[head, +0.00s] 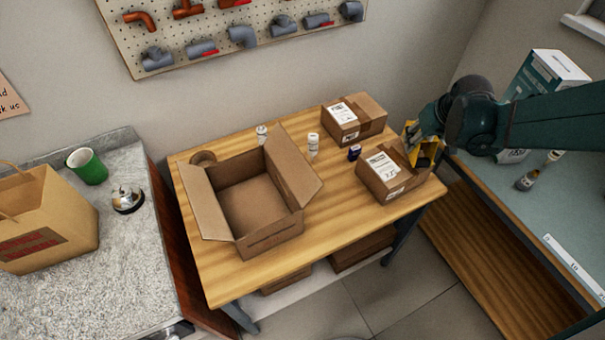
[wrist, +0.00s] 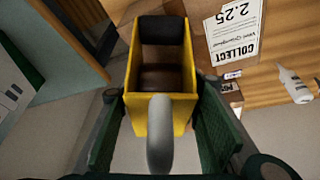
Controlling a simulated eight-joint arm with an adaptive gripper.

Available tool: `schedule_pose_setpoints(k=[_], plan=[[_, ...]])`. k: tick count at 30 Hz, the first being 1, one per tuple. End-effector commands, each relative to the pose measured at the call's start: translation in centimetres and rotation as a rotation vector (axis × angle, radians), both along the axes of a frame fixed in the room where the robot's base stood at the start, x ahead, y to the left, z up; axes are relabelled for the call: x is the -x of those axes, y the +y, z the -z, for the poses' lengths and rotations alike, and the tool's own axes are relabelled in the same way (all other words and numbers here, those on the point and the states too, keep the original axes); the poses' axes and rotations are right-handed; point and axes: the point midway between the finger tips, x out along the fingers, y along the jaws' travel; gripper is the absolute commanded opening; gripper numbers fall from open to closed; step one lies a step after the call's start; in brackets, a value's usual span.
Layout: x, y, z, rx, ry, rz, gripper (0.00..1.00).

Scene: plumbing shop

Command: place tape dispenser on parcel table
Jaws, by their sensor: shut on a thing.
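The tape dispenser is yellow with a dark inside; it shows in the head view (head: 428,151) and fills the middle of the wrist view (wrist: 183,82). My gripper (head: 424,141) is shut on it, and the dark green fingers lie along both sides of it in the wrist view (wrist: 162,118). The parcel table (head: 335,215) is a wooden-topped table in the middle of the head view. The dispenser is at the table's right end, close by a labelled parcel (head: 382,176). I cannot tell whether it touches that parcel or the table.
An open carton (head: 270,237) takes up the table's left half. Another parcel (head: 364,122), a dark blue small bottle (head: 354,153) and white bottles (head: 313,141) stand towards the back. Bare wood shows at the front right. A grey-topped bench (head: 560,200) stands to the right.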

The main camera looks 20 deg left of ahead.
Motion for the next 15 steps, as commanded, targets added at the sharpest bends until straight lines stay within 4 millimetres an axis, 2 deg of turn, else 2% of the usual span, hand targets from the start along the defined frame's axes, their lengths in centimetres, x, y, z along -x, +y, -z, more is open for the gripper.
schedule_pose_setpoints(k=[15], plan=[[4.8, 10.6, -0.4, -0.001, 0.000, -0.227, 0.15]])
